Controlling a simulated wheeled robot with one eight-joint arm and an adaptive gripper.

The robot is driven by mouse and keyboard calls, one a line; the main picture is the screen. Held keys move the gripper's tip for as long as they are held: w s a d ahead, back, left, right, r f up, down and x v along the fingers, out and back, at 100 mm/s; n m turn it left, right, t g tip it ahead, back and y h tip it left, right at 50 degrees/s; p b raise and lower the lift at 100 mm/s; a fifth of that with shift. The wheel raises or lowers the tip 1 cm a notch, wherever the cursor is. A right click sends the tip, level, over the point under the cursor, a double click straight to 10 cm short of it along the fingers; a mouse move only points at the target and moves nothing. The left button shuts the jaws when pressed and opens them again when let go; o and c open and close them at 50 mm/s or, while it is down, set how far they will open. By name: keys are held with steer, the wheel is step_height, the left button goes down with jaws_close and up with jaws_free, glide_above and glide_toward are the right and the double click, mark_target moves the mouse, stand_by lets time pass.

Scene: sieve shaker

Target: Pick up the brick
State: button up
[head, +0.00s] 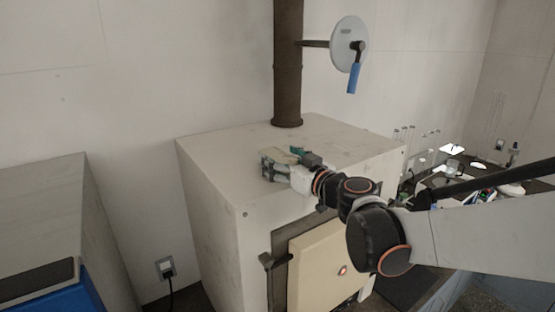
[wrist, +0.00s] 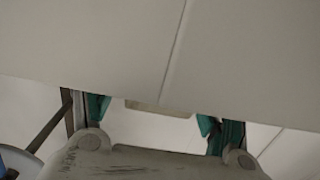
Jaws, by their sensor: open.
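My gripper (head: 281,159) is open, low over the top of the pale box-shaped furnace (head: 210,165). A flat tan piece (head: 282,156), likely the brick, shows by the fingers in the head view, largely hidden by them. In the wrist view my gripper (wrist: 152,113) has its teal pads apart. A small beige strip (wrist: 160,107), likely the same brick, lies between them, with gaps at both sides.
A dark pipe (head: 288,65) rises from the furnace top behind my gripper, with a round grey plate (head: 349,43) and blue handle (head: 354,78) at its right. The furnace top's left part is clear. A cluttered bench (head: 470,180) stands at right.

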steer(key=shift+x, duration=0.95)
steer(key=c, duration=1.4)
steer(key=shift+r, duration=0.1)
